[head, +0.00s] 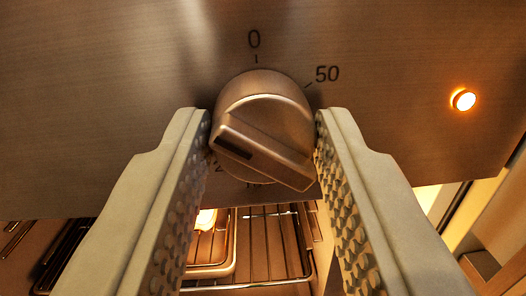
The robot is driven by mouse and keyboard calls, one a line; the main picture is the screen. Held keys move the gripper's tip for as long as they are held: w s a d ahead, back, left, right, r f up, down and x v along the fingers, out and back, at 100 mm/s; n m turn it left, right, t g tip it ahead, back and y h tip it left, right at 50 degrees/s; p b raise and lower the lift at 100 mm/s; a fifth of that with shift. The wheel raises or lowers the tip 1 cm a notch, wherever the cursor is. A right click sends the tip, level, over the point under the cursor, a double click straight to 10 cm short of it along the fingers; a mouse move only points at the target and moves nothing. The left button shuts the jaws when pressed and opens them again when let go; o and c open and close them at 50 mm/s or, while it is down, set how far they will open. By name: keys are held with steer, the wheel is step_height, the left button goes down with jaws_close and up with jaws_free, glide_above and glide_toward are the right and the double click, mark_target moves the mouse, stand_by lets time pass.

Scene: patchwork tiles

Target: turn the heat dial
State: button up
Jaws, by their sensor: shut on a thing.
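The heat dial (262,128) is a round metallic knob with a raised grip bar across it, on a brushed metal panel. The bar is tilted, with a dark mark near its left end. The panel has "0" printed above the dial and "50" at its upper right; other numbers below are mostly hidden by the dial and my fingers. My gripper (263,125) is shut on the dial, with one ridged finger on each side of it.
An orange lamp (463,100) glows on the panel (400,60) to the right. Below the panel, a lit oven space with wire racks (270,250) shows between my fingers. A light frame edge stands at the lower right.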

steer(key=m, duration=0.7)
steer(key=shift+m+g+h, duration=0.4)
steer(key=m, duration=0.3)
steer(key=shift+m, duration=0.3)
steer(key=m, duration=0.3)
steer(key=shift+m+g, duration=0.3)
steer(key=m, duration=0.3)
steer(key=m+y, duration=0.1)
steer(key=m, duration=0.1)
steer(key=shift+r+m+g, duration=0.15)
steer(key=shift+m+g, duration=0.15)
steer(key=shift+m, duration=0.1)
steer(key=m, duration=0.5)
steer(key=shift+d, duration=0.1)
steer(key=o, duration=1)
steer(key=shift+c, duration=0.2)
